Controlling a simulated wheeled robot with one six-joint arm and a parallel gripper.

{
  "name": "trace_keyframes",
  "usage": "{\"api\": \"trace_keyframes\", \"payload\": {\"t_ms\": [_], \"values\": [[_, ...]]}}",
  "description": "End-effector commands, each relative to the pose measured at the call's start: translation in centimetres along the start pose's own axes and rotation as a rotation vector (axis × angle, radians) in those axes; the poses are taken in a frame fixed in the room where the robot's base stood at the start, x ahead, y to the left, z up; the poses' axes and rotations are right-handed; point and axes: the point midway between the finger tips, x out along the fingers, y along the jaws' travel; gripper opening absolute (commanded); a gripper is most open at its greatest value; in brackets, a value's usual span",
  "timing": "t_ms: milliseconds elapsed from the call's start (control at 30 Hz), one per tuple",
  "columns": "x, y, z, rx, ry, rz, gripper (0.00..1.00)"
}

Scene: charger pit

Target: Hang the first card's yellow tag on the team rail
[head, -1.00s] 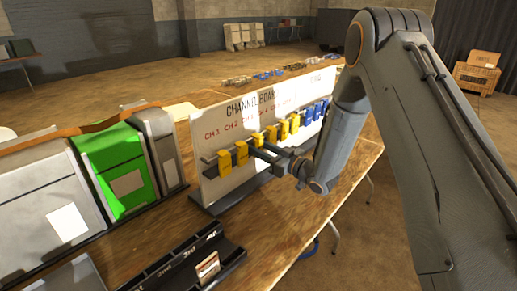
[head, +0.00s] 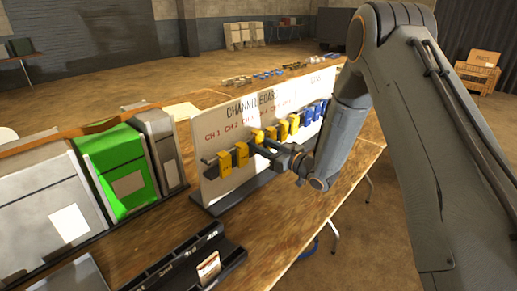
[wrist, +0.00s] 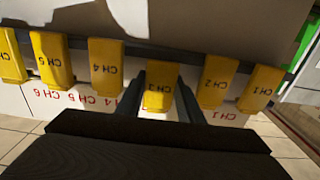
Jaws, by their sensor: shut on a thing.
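Yellow tags hang in a row along the dark rail of the white channel board (head: 222,130). My gripper (wrist: 158,95) is shut on the yellow CH 3 tag (wrist: 160,78), with a finger on each side of it. In the head view the CH 3 tag (head: 257,136) sits slightly higher than its neighbours; I cannot tell whether it is clear of its peg. The CH 2 tag (wrist: 217,80) and CH 4 tag (wrist: 106,64) hang on either side. One card (head: 208,268) stands in a black rack (head: 168,268); its writing is unreadable. I cannot identify the team rail.
Blue tags (head: 316,110) hang farther right along the board. Grey and green cases (head: 118,170) stand to the left. The wooden table (head: 285,215) is bare in front of the board. Small items (head: 265,74) lie at the table's far side.

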Motion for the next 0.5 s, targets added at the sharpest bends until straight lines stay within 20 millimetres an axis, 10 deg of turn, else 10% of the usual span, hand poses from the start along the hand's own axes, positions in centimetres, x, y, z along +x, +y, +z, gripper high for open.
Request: {"api": "trace_keyframes", "payload": {"t_ms": [500], "values": [[-2.5,0.1,0.0,0.002,-0.001,0.002,0.14]]}}
